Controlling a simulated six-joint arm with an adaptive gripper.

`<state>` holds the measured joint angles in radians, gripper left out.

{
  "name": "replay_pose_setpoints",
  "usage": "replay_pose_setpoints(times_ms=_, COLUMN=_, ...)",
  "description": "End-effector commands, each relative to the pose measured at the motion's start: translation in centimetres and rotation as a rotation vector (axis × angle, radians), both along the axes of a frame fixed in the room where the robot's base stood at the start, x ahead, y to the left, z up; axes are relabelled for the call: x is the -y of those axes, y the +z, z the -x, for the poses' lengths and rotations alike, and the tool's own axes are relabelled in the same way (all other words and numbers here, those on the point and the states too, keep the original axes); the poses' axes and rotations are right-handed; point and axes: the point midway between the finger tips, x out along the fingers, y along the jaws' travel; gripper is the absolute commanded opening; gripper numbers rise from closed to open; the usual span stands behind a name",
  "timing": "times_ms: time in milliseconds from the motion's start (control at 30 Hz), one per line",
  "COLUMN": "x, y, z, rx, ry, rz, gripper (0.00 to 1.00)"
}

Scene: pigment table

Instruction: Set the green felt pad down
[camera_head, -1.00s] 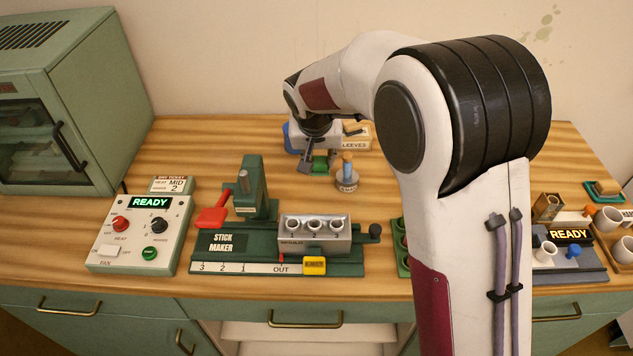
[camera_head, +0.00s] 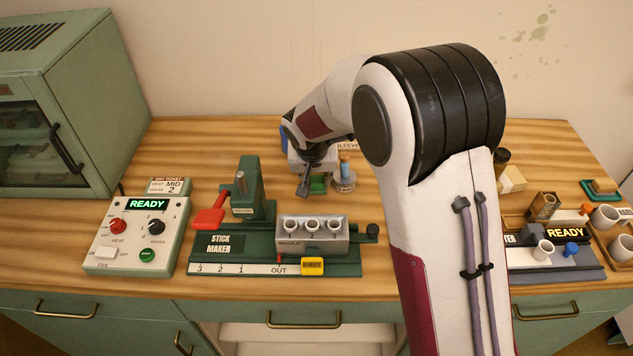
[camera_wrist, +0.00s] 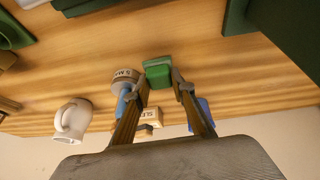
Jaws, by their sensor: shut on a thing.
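The green felt pad (camera_head: 318,185) is a small green block between the fingertips of my gripper (camera_head: 309,186), behind the stick maker. In the wrist view the pad (camera_wrist: 157,76) sits between the two fingertips of my gripper (camera_wrist: 159,88), which is shut on it. The pad is close to the tabletop; I cannot tell whether it touches the wood. Part of the pad is hidden by a finger in the head view.
A sleeves box (camera_head: 346,146) is behind. Bare wood (camera_head: 150,145) lies to the left.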

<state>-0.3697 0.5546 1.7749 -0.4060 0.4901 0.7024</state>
Motion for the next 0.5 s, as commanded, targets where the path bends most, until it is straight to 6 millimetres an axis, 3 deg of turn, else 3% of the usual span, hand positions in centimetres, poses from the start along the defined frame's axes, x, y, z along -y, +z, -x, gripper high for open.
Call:
replay_pose_setpoints(times_ms=133, x=0.01, y=-1.38, z=0.05, rx=-0.002, ry=0.000, rz=0.000, gripper=0.07)
replay_pose_setpoints(times_ms=500, x=0.00, y=-1.62, z=0.03, rx=-0.001, ry=0.000, rz=0.000, gripper=0.07)
